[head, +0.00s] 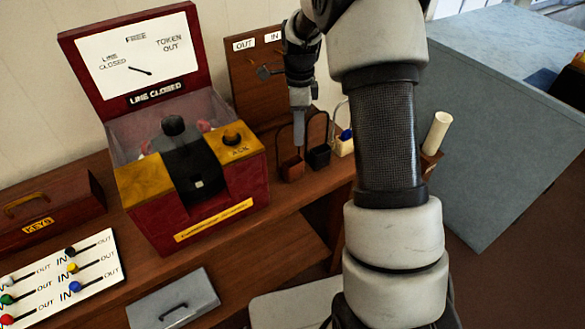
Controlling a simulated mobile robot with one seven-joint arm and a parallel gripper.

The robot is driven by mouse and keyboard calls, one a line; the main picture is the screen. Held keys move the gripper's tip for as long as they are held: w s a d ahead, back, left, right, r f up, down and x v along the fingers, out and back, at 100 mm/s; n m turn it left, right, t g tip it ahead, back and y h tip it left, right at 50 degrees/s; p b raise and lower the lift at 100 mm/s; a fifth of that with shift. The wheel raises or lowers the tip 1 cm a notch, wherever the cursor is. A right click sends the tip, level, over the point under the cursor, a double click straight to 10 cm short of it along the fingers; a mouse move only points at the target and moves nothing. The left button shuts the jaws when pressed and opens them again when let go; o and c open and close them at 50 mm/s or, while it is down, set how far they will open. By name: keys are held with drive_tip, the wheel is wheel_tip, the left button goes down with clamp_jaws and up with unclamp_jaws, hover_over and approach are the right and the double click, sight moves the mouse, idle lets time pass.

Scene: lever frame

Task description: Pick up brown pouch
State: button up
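The brown pouch (291,170) stands on the wooden counter just right of the red machine, with a dark loop handle rising from it. My gripper (298,140) points down directly above it, with its fingertips at the height of the pouch's loop. I cannot tell whether the fingers touch or hold the loop. The fingers show edge-on as one narrow strip, so the gap between them is hidden.
A black pouch (319,158) and a cream pouch (344,146) stand close on the right. The red machine (231,188) is close on the left. An OUT/IN board (243,84) with a lever stands behind. My arm hides part of the counter's right side.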

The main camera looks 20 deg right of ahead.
drive_tip(key=shift+s+f, duration=0.1)
drive_tip(key=shift+f, duration=1.85)
clamp_jaws()
